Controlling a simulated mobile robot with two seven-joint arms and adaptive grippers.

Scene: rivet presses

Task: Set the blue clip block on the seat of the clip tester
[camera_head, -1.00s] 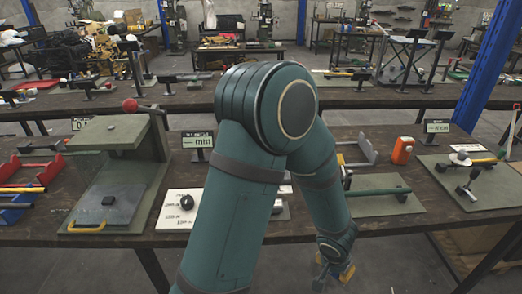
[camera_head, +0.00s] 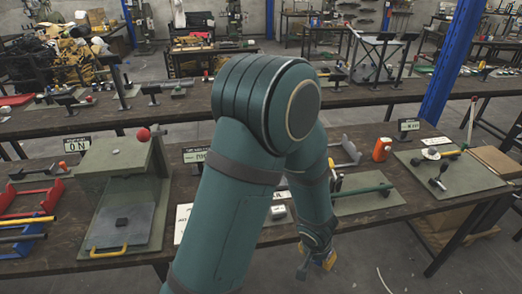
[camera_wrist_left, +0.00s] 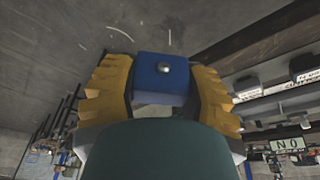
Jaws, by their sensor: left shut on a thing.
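My left gripper (camera_head: 318,262) hangs low in front of the bench's front edge in the head view, with the arm bent across the picture's middle. In the left wrist view its yellow fingers (camera_wrist_left: 160,88) are shut on the blue clip block (camera_wrist_left: 150,85), which has a round metal stud on its face. The block is hard to make out in the head view. No fixture can be named for sure as the clip tester. A grey-green press (camera_head: 112,165) with a red ball knob stands at left. My right gripper is not in view.
On the front bench (camera_head: 60,255) are red and blue trays at far left, a board with a green bar (camera_head: 370,192), an orange container (camera_head: 382,149) and a right-hand board (camera_head: 465,180) with small fixtures. My left arm hides the bench's middle. Open floor lies in front.

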